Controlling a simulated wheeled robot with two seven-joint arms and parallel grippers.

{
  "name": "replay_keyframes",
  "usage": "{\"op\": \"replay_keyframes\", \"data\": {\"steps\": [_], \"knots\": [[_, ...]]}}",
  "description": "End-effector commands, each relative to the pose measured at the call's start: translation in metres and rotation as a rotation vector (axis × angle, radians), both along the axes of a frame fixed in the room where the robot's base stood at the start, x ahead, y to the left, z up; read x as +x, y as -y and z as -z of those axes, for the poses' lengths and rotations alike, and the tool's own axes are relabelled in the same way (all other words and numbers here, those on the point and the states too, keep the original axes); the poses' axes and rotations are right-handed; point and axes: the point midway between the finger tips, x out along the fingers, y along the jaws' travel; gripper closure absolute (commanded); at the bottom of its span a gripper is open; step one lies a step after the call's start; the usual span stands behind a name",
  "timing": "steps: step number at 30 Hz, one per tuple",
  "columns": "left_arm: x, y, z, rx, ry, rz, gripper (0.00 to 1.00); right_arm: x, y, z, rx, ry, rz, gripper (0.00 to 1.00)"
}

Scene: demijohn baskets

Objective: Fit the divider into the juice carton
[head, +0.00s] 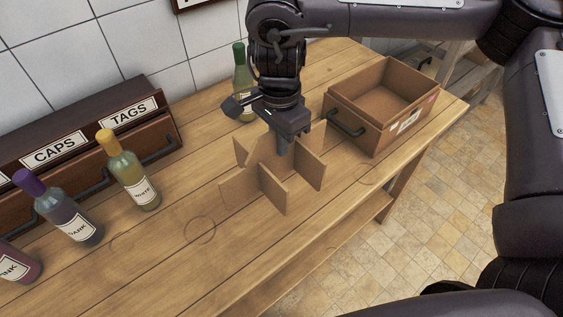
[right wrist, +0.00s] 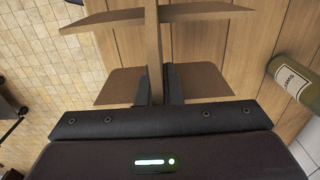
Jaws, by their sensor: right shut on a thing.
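The cardboard divider (head: 272,188), made of crossed brown panels, is in the middle of the head view. My right gripper (head: 283,150) is above it, shut on its central part. The divider (right wrist: 152,50) also shows in the right wrist view between the fingers (right wrist: 160,90). I cannot tell whether its lower edges touch the table. The juice carton (head: 365,131) is an open, empty-looking brown box with a dark handle and a label, to the right of the divider on the table. My left gripper is not in view.
On the wooden table (head: 190,255), bottles with purple (head: 72,212) and yellow (head: 130,170) caps stand at left. A green bottle (head: 241,80) stands behind my right gripper. A drawer unit labelled CAPS and TAGS (head: 95,128) lines the wall. The front middle is clear.

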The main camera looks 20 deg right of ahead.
Motion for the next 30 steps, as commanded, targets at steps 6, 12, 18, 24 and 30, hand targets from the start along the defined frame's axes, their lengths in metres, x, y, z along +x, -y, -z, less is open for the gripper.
{"op": "replay_keyframes", "data": {"steps": [6, 12, 18, 24, 30], "knots": [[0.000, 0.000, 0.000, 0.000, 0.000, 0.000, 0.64, 0.000, 0.000, 0.024, -0.001, 0.000, 0.000, 1.00], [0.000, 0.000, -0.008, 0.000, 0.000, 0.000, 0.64, -0.001, 0.000, 0.050, -0.001, -0.004, 0.001, 1.00], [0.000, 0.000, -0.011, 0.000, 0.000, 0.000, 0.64, 0.000, 0.000, 0.067, 0.000, 0.001, 0.000, 1.00], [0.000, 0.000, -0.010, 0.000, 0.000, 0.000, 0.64, 0.000, 0.000, 0.068, 0.000, 0.002, 0.000, 1.00], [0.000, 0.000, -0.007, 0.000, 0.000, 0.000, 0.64, 0.000, 0.000, 0.072, 0.000, 0.001, 0.000, 0.91]]}}
